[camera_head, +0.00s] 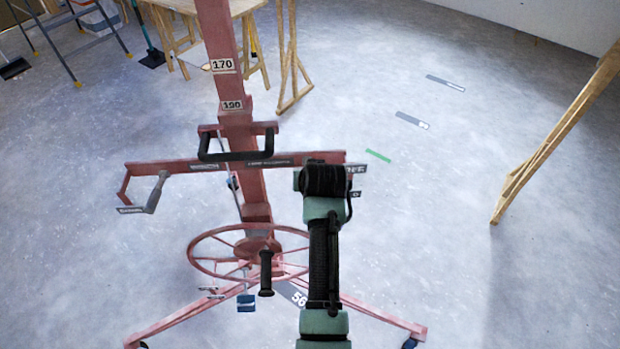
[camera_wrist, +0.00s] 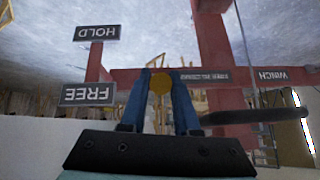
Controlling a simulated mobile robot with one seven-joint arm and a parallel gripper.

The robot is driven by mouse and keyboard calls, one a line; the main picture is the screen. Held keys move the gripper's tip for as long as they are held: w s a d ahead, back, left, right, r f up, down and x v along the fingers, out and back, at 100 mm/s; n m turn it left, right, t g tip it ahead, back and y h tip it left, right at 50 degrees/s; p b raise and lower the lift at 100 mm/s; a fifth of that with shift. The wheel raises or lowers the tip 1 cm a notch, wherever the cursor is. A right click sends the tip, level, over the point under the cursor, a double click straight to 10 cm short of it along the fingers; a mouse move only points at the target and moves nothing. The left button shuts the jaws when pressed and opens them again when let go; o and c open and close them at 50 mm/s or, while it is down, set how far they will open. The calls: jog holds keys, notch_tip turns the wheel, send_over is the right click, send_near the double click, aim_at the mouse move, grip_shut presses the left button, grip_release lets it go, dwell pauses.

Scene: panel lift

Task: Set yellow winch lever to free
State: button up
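The yellow winch lever shows only as a round yellow knob (camera_wrist: 161,84) in the wrist view. My gripper (camera_wrist: 160,76) has its two blue fingers on either side of the knob, and the knob fills the gap between them. The rest of the lever is hidden. The FREE plate (camera_wrist: 88,94) and the HOLD plate (camera_wrist: 97,33) appear upside down to the left of the knob, FREE below HOLD in the picture. In the head view my wrist hides the lever and the fingers, at the right end of the red crossbar (camera_head: 290,160).
The red panel lift has a mast (camera_head: 222,35), a black-gripped handle (camera_head: 240,155), a grey-gripped crank (camera_head: 157,192) and a large handwheel (camera_head: 205,238) close by. Its legs (camera_head: 385,318) spread on the floor. A wooden frame (camera_head: 545,150) stands at right; the floor between is open.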

jog(key=o, duration=0.4)
jog(key=shift+r, duration=0.15)
jog(key=b+v, duration=0.2)
jog(key=v, duration=1)
jog(key=shift+s+d+r, duration=0.1)
jog(key=shift+s+r, duration=0.2)
notch_tip(320, 180, up, 26)
jog(key=w+t+b, duration=0.2)
jog(key=t, duration=0.8)
jog(key=s+r+t, duration=0.3)
jog(key=s+r, duration=0.2)
jog(key=r, duration=0.1)
jog(key=s+a+r+t, duration=0.1)
jog(key=s+r+t, duration=0.2)
jog(key=s+r, duration=0.2)
jog(key=s+r+t+h, duration=0.1)
jog(key=s+r+t, duration=0.2)
jog(key=r, duration=0.6)
jog(key=shift+s+a+t+b, duration=0.2)
jog(key=shift+s+t+b, duration=0.1)
jog(key=shift+s, duration=0.95)
